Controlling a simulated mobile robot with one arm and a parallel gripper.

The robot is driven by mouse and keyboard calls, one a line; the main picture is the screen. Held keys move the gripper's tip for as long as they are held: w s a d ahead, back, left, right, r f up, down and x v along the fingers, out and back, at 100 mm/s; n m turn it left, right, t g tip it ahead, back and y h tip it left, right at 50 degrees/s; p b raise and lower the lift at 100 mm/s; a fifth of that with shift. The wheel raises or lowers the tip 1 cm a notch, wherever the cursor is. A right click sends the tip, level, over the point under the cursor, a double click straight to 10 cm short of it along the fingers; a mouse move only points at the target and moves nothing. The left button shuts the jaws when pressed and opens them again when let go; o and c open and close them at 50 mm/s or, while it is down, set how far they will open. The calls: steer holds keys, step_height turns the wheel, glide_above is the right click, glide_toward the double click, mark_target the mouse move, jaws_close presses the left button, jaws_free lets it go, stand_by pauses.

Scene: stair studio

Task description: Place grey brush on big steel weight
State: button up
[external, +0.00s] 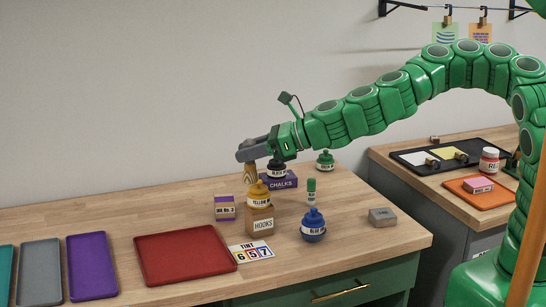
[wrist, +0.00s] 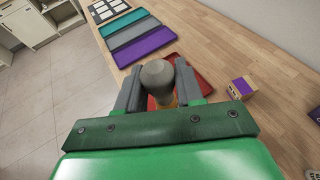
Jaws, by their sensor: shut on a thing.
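My gripper (external: 248,156) is over the table, left of the black bottle and above the yellow bottle's level. It is shut on a brush (external: 250,174) that hangs below the fingers; its lower part looks tan in the external view. In the wrist view, a rounded grey end of the brush (wrist: 157,74) shows between the two fingers (wrist: 158,92). A grey block (external: 382,217) lies near the table's right front edge, well apart from my gripper. It may be the big steel weight; its marking is too small to read.
A yellow bottle (external: 258,195) stands on a HOOKS box (external: 260,220), close to the brush. A black bottle (external: 277,169) is on the purple CHALKS box (external: 290,181). A blue bottle (external: 313,226), green stick (external: 311,190) and red tray (external: 185,255) are nearby. The back left is clear.

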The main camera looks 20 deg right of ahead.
steer(key=w+d+f+n+g+y, duration=0.1)
steer(key=w+d+n+g, duration=0.15)
steer(key=d, duration=0.95)
steer(key=w+d+f+n+g+y, duration=0.1)
steer(key=d+n+g, duration=0.25)
steer(key=d, duration=0.85)
steer(key=s+d+r+n+g, duration=0.1)
steer(key=s+d+g, duration=0.1)
steer(key=s+d, duration=0.35)
steer(key=s+d+n+g+h, duration=0.1)
steer(key=s+d, duration=0.2)
steer(key=d, duration=0.6)
steer(key=s+d+r+n+g, duration=0.1)
steer(key=s+d+g, duration=0.1)
steer(key=s+d, duration=0.35)
glide_above(383, 213)
step_height(383, 213, down, 16)
steer(key=shift+r, duration=0.25)
steer(key=shift+f, duration=1.3)
steer(key=shift+f, duration=0.15)
